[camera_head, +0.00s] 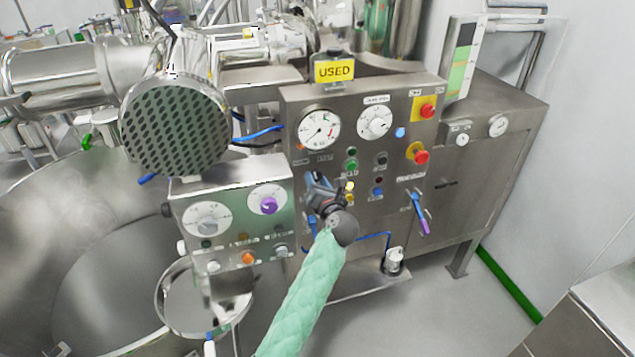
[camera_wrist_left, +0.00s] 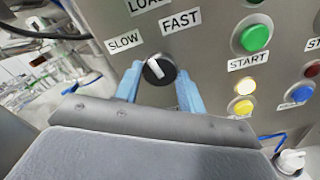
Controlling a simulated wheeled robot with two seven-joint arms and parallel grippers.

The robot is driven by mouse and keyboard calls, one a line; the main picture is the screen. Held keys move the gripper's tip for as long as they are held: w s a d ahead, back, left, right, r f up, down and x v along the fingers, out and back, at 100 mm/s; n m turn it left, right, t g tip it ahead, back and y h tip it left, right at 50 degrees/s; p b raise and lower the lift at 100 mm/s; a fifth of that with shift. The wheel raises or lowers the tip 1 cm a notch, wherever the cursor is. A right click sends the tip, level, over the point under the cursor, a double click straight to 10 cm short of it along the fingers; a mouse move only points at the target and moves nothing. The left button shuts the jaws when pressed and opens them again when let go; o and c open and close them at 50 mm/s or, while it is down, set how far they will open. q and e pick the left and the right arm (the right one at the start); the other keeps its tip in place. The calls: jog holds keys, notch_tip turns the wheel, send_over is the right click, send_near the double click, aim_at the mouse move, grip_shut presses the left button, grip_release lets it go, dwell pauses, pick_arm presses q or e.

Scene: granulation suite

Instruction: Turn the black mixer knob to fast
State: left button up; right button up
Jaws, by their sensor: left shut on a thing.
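The black mixer knob (camera_wrist_left: 159,69) is on the steel panel below the SLOW label (camera_wrist_left: 125,41) and the FAST label (camera_wrist_left: 181,21). Its white pointer mark leans up and slightly left, between the two labels. My left gripper (camera_wrist_left: 158,84) has its blue fingers on either side of the knob and is shut on it. In the head view my left gripper (camera_head: 314,182) is against the control panel (camera_head: 335,205), and the knob is hidden there. My right gripper is not in view.
Green start (camera_wrist_left: 255,38) and yellow (camera_wrist_left: 243,107) buttons sit right of the knob. Red stop buttons (camera_head: 420,156), gauges (camera_head: 319,130) and a blue-purple lever (camera_head: 419,212) are also on the panel. A smaller control box (camera_head: 232,225) stands left.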

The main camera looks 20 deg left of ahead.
pick_arm(q)
jog(key=m, duration=0.5)
jog(key=shift+r+m, duration=0.1)
jog(key=shift+m, duration=0.3)
jog(key=m, duration=0.5)
jog(key=shift+m, duration=0.4)
jog(key=o, duration=1)
jog(key=shift+c, duration=0.2)
jog(key=shift+d, duration=0.1)
